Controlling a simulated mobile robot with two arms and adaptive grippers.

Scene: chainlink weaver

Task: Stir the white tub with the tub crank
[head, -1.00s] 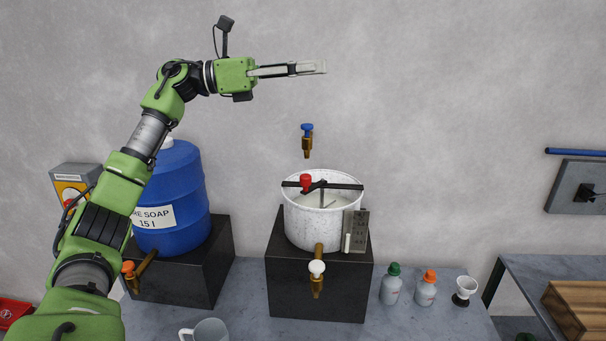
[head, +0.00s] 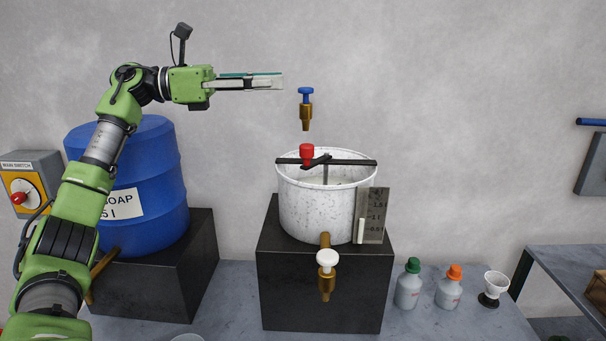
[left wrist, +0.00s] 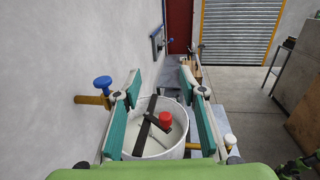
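The white tub (head: 318,210) stands upright on a dark block. A black bar (head: 350,162) spans its rim. The tub crank has a short dark arm and a red knob (head: 307,151) on top, near the bar's middle. In the left wrist view the white tub (left wrist: 172,148) and red knob (left wrist: 165,119) show between and beyond my fingers. My left gripper (head: 281,81) is raised above and left of the tub, apart from the crank. In the left wrist view my left gripper (left wrist: 161,79) is open and empty, with teal pads. My right gripper is not in view.
A blue-handled tap (head: 306,110) sticks out from the wall above the tub. A white-handled tap (head: 327,270) is at the tub's front, a gauge plate (head: 373,215) at its right. A blue barrel (head: 150,190) stands left. Two bottles (head: 408,285) and a small white cup (head: 495,285) stand right.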

